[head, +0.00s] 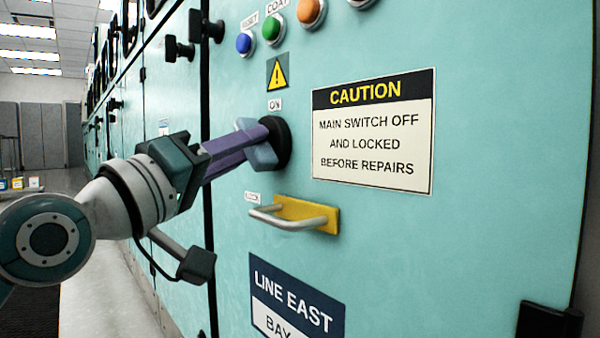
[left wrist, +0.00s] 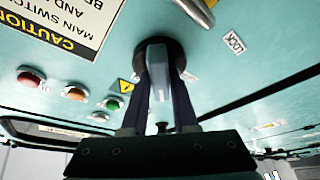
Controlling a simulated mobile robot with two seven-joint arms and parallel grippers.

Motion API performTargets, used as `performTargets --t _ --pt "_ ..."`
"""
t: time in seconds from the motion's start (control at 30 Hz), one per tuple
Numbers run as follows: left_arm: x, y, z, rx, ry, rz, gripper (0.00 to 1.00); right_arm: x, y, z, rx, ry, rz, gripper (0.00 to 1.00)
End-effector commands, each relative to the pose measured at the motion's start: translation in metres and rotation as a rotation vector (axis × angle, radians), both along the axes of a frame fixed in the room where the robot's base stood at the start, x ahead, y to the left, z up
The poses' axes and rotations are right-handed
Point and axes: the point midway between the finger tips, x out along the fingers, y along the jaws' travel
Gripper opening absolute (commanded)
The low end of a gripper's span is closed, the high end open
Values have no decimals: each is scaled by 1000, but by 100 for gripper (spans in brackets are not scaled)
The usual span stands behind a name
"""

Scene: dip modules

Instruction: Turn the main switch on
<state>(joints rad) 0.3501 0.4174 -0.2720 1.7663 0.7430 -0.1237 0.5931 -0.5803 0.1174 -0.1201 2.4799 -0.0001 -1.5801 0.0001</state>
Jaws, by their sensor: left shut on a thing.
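The main switch is a rotary knob with a round black base (head: 278,143) and a pale grey-blue handle (head: 262,157) on the teal cabinet front. An ON label (head: 274,104) sits just above it. My left gripper (head: 254,141) reaches in from the left and is shut on the handle, whose ends show above and below the near finger. In the left wrist view the handle (left wrist: 158,65) stands between the two dark fingers, against the black base (left wrist: 172,48). The fingers partly hide the handle, so its exact turn angle is hard to tell. My right gripper is not in view.
Below the switch a metal bar handle (head: 292,217) on a yellow plate sticks out, beside a LOCK label (head: 252,197). Blue (head: 244,43), green (head: 272,29) and orange (head: 311,12) buttons are above. A caution sign (head: 372,135) lies flat to the right.

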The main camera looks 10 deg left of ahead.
Motion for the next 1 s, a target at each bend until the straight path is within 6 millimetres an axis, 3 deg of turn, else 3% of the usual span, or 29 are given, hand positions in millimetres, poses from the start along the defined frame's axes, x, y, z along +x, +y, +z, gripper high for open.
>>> performTargets --t 0.1,0.4,1.0 --pt "1 1 -7 95 -70 0 0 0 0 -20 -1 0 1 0" --pt "2 3 -5 318 -242 3 0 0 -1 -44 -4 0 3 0" --pt "3 3 -2 591 -456 0 0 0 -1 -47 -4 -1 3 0"
